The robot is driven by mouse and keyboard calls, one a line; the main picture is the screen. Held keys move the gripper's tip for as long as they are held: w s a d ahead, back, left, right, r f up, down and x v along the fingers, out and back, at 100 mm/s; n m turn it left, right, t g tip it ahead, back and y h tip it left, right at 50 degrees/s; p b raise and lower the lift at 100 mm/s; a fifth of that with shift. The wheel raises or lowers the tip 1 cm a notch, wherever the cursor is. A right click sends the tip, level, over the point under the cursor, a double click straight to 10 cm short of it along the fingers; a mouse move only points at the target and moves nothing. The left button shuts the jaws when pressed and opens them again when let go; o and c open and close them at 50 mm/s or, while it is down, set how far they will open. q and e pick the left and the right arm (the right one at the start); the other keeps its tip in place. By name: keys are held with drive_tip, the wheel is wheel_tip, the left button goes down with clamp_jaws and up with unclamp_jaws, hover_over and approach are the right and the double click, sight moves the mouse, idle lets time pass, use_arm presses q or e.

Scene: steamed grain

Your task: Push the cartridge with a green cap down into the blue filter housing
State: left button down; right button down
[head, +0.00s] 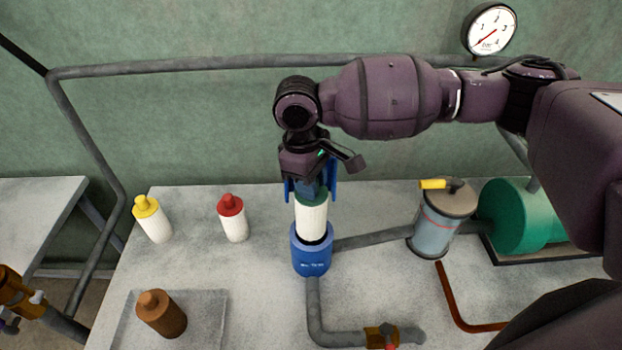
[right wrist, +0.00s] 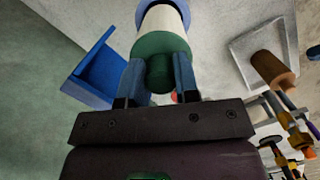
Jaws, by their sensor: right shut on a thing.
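The cartridge (head: 311,222) has a white body and a green cap, which shows in the right wrist view (right wrist: 160,48). It stands roughly upright with its lower end at the mouth of the blue filter housing (head: 311,262). Much of the white body still shows above the housing rim, with a dark band just at the rim. My right gripper (head: 311,193) is above the housing, shut on the green cap, with a blue finger on each side. The cartridge's bottom is hidden inside the housing. My left gripper is not in view.
A yellow-capped cartridge (head: 154,222) and a red-capped cartridge (head: 233,222) stand to the left. A brown cartridge (head: 161,315) is on a grey tray (head: 211,315). A canister with a yellow handle (head: 441,225) and a green motor (head: 515,218) stand right; pipes join the housing.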

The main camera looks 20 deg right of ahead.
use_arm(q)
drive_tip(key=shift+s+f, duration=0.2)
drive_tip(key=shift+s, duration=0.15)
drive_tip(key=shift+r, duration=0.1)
use_arm(e)
drive_tip(key=shift+f+p, duration=0.15)
drive_tip(key=shift+p, duration=0.4)
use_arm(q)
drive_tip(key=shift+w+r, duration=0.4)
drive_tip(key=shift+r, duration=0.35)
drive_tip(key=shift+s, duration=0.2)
use_arm(e)
drive_tip(key=shift+f, duration=0.1)
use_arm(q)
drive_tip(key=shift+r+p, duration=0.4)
use_arm(e)
drive_tip(key=shift+f, duration=0.1)
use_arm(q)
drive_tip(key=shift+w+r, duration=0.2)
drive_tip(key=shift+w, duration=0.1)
use_arm(e)
drive_tip(key=shift+f, duration=0.15)
